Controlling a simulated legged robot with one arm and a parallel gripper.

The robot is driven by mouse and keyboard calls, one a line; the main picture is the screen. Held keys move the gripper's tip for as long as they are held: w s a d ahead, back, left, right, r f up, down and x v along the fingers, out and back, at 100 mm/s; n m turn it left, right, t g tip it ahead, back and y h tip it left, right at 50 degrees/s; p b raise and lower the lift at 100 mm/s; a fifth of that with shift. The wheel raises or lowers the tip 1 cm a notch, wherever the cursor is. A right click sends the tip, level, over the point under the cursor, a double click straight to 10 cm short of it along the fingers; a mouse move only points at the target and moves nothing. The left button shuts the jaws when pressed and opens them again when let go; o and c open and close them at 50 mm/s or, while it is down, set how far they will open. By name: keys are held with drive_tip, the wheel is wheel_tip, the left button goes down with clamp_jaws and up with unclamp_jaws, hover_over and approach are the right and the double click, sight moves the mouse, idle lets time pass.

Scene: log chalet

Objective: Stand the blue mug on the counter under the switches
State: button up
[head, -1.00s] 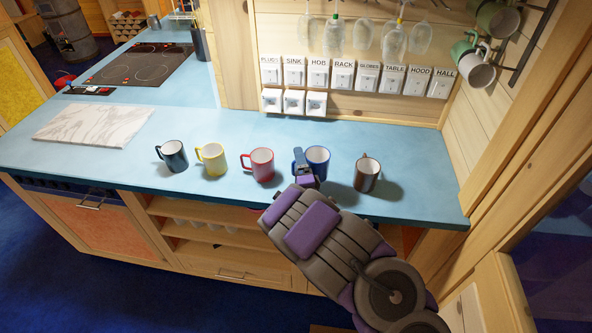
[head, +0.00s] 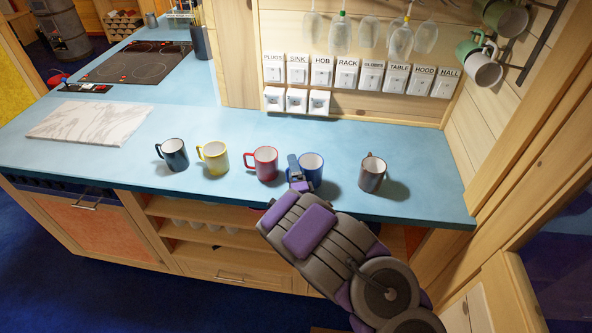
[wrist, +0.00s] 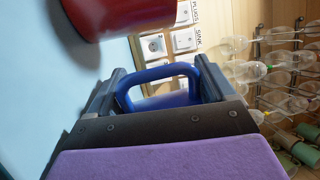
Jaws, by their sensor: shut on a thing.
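The blue mug (head: 312,168) is upright at the counter's front part, between the red mug and the brown mug. Whether the mug's base touches the counter is hard to tell. The blue counter (head: 240,130) runs under the labelled switches (head: 370,75), which are on the wooden wall behind the mugs.
The red mug (head: 262,163) is close to the left of my gripper; it also fills the top of the wrist view (wrist: 108,12). The brown mug (head: 372,174) is to the right. Yellow (head: 214,158) and dark (head: 173,155) mugs stand left. Counter between mugs and switches is clear.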

drive_tip(key=shift+a, duration=0.25)
drive_tip(key=o, duration=1.1)
drive_tip(key=shift+o, duration=0.3)
drive_tip(key=shift+d+r, duration=0.2)
drive_tip(key=shift+d, duration=1.25)
drive_tip(key=shift+a+f, duration=0.15)
drive_tip(key=shift+a, duration=0.95)
drive_tip(key=shift+d, duration=0.65)
drive_tip(key=shift+a, duration=0.2)
